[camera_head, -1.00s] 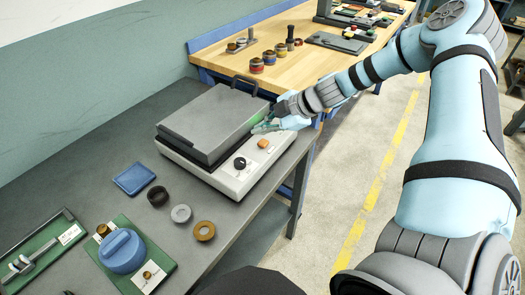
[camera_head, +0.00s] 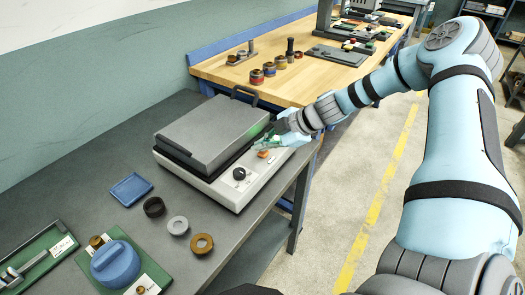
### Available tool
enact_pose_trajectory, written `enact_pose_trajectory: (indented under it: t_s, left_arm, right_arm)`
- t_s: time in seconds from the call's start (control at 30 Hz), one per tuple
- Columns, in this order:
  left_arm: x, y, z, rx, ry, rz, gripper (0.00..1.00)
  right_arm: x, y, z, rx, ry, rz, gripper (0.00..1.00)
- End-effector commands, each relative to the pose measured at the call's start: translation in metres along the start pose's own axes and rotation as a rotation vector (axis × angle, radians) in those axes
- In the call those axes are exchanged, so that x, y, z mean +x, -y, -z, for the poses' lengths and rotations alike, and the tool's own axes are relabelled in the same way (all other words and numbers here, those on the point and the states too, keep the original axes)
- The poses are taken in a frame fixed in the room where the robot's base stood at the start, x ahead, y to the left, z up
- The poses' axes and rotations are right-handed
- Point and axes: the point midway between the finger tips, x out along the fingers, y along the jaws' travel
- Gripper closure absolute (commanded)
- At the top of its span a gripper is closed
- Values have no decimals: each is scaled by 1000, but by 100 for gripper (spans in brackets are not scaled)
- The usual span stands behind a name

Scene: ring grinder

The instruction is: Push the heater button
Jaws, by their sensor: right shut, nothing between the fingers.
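The heater (camera_head: 208,133) is a white box with a grey lid and a black handle, standing on the grey bench. Its front panel carries an orange button (camera_head: 263,155) and a black knob (camera_head: 239,173). My right gripper (camera_head: 262,145) reaches in from the right and is shut and empty. Its fingertips are just behind and above the orange button, very close to it. I cannot tell whether they touch it. A green glow shows on the lid's edge beside the gripper. My left gripper is not in view.
A green board (camera_head: 150,262) with a blue round part is at the front. A wooden table (camera_head: 330,66) with several small parts stands behind.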

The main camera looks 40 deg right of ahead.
Motion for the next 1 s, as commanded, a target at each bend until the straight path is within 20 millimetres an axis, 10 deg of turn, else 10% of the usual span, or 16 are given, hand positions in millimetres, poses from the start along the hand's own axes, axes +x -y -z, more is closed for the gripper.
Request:
enact_pose_trajectory:
  t_s: [1.0]
  left_arm:
    - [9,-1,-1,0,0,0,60]
  right_arm:
    - [6,5,-4,0,0,1,100]
